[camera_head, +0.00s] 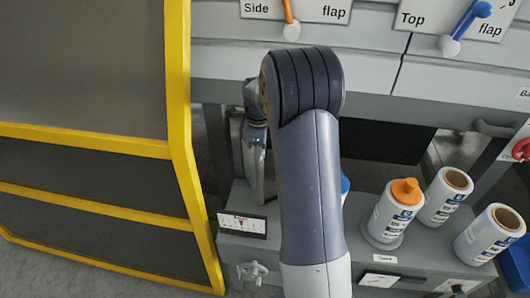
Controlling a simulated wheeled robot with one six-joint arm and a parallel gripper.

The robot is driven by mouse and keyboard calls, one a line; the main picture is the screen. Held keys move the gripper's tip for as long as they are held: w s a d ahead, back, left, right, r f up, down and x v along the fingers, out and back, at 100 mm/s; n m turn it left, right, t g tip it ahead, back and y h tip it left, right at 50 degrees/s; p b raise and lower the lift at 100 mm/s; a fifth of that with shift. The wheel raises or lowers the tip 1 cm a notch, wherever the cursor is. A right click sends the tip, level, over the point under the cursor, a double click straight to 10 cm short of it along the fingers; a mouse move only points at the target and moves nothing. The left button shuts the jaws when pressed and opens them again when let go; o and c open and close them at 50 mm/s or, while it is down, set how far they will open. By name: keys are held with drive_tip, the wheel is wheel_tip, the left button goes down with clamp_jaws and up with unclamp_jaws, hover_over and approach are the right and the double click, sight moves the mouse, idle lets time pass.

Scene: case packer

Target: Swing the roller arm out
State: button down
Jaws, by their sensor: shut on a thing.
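My arm fills the middle of the view. My wrist, with a small green light, hangs down on the left behind my forearm. My gripper (257,190) points down beside the grey machine column, just above the ledge. Its jaws are shut on a part that I take to be the roller arm. My forearm hides most of that part, so its shape and angle cannot be told.
A yellow-framed dark guard panel (95,165) stands close on the left. On the grey ledge at right stand an orange-capped roll (390,222), a second roll (444,196) and a tilted third roll (488,236). Above are the side flap lever (290,18) and top flap lever (468,24).

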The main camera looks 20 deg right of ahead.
drive_tip(key=shift+w+d+m+p, duration=0.2)
drive_tip(key=shift+w+m+p, duration=0.25)
drive_tip(key=shift+w+m, duration=1.1)
drive_tip(key=c, duration=1)
unclamp_jaws()
drive_tip(key=shift+r, duration=0.1)
wheel_tip(320, 180, up, 11)
drive_tip(key=shift+f+b, duration=0.2)
drive_tip(key=shift+b, duration=0.15)
